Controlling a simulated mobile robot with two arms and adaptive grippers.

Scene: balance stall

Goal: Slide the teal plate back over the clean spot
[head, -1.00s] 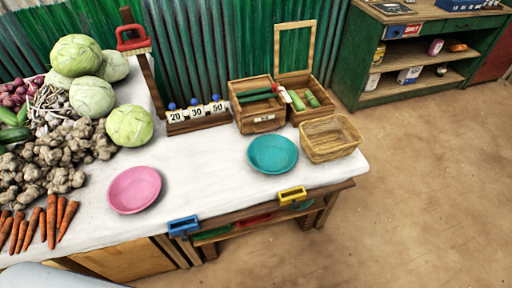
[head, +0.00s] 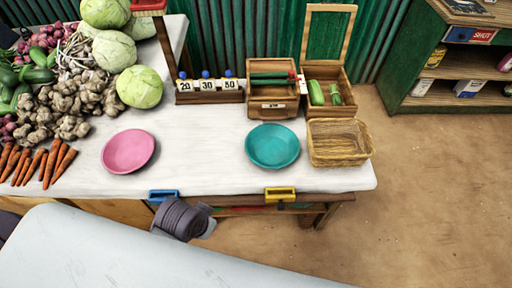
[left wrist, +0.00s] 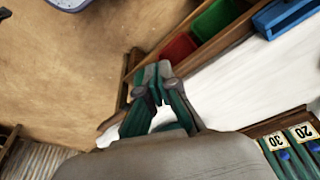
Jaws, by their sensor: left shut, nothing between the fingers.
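The teal plate (head: 272,147) lies on the white tabletop (head: 215,150) in the head view, left of the wicker basket and in front of the small wooden box. I cannot make out a clean spot on the white top. My left gripper (left wrist: 153,80) shows in the left wrist view with its green fingers shut and empty, by the table's edge and the bins under it. The teal plate cannot be made out there. In the head view a dark grey part of my arm (head: 180,218) is at the table's front edge. My right gripper is not in view.
A pink plate (head: 128,151) lies to the left. Number blocks (head: 208,86), a wooden box (head: 272,103) and a wicker basket (head: 339,143) stand around the teal plate. The top between the plates is clear.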

